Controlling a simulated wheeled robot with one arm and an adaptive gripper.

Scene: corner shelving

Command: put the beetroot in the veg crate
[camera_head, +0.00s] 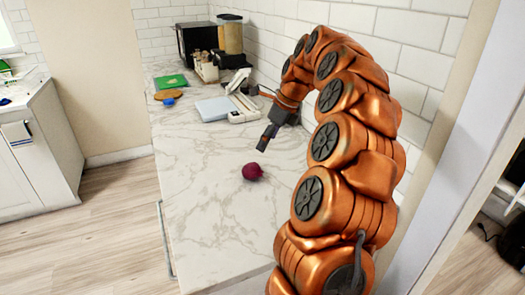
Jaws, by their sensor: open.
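The beetroot (252,171) is a small round dark red-purple thing lying on the white marble counter, near the counter's middle. My gripper (264,144) hangs over the counter just behind and slightly right of the beetroot in the picture. It is open and apart from the beetroot, with nothing visible held in it. Its fingers are small and dark, so their gap is hard to make out. I cannot make out a veg crate for certain in this view.
The counter (195,180) is clear to the beetroot's left and front. Behind stand a pale blue flat box (214,108), a white device (243,115), a green board (171,81), a blender (230,36) and a black appliance (196,38). A tiled wall borders the right.

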